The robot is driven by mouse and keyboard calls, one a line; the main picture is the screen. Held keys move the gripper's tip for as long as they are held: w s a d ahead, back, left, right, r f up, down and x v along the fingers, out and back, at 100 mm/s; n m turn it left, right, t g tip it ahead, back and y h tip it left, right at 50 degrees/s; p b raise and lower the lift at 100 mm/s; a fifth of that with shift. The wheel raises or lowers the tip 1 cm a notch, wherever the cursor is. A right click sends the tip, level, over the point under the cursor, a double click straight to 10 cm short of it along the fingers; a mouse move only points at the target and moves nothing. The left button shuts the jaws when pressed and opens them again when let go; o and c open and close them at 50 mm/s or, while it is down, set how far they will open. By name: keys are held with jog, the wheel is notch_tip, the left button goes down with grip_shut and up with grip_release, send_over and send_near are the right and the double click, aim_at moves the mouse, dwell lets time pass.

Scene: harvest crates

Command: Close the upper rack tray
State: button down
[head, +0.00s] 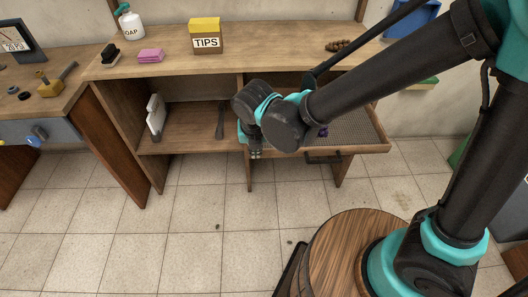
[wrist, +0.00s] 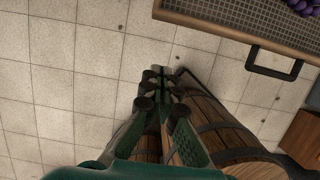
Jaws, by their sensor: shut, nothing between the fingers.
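The upper rack tray (head: 349,124) is a wooden tray with a mesh bottom, pulled out from the right side of the wooden rack. Its dark handle (head: 324,157) is on the front edge. Part of the tray is hidden behind my arm. In the wrist view the tray's wooden edge (wrist: 215,29) crosses the top right, with the black handle (wrist: 273,62) below it. Purple grapes (wrist: 303,6) lie in the tray. My gripper (head: 256,155) is beside the tray's left front corner and points down; it is shut and empty. Its fingers (wrist: 160,80) show clear of the handle.
A wooden barrel (head: 340,245) stands in front of the rack. On the rack top are a soap bottle (head: 130,22), a pink sponge (head: 150,55) and a TIPS box (head: 206,36). Tiled floor (head: 190,215) in front of the rack's left part is clear.

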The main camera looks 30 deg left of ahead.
jog(key=w+a+f, duration=0.3)
jog(key=w+f, duration=0.2)
jog(key=f, duration=0.4)
jog(key=shift+w+a+f, duration=0.2)
jog(key=shift+w+f, duration=0.05)
jog(key=shift+f, duration=0.05)
dwell(0.4)
